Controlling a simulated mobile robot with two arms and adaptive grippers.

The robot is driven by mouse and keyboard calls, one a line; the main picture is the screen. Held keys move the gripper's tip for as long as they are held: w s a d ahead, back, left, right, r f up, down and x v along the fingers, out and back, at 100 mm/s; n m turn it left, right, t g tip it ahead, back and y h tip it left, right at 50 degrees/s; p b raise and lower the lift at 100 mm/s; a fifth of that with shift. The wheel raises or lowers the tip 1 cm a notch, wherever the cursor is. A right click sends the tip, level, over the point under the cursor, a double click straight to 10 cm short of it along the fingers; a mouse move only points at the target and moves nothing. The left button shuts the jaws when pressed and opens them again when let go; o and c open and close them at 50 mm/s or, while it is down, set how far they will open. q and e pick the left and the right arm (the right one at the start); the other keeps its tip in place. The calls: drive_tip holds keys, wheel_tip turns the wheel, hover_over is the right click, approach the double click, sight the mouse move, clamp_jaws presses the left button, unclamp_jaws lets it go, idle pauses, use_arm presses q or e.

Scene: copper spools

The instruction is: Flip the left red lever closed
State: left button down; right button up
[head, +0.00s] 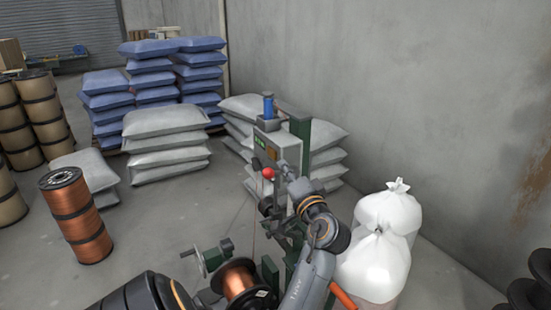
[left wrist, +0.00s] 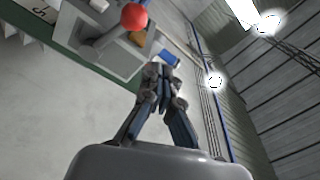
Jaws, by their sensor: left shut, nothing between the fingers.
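A lever with a red ball knob (head: 268,172) sits on the front of a grey machine box (head: 288,148) on a green post. In the left wrist view the red knob (left wrist: 134,17) is at the top, on a short grey arm beside the box (left wrist: 70,22). My left gripper (head: 286,173) is just right of the knob in the head view. In the left wrist view its fingers (left wrist: 160,68) are together and empty, below and right of the knob, apparently apart from it. My right gripper is not in view.
A copper spool (head: 240,280) is on the machine below; another stands on the floor (head: 77,215). White bags (head: 376,262) stand close on the right. Grey sacks (head: 165,142) and blue sacks (head: 155,85) are stacked behind. A concrete wall (head: 430,100) rises at right.

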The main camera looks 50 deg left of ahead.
use_arm(q)
drive_tip(key=shift+w+b+v, duration=0.15)
drive_tip(key=shift+v, duration=0.8)
drive_tip(key=shift+w+b+v, duration=0.15)
drive_tip(key=shift+v, duration=0.75)
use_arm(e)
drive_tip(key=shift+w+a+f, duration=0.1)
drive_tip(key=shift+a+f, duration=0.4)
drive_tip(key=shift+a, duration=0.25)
use_arm(q)
drive_tip(key=shift+f, duration=0.15)
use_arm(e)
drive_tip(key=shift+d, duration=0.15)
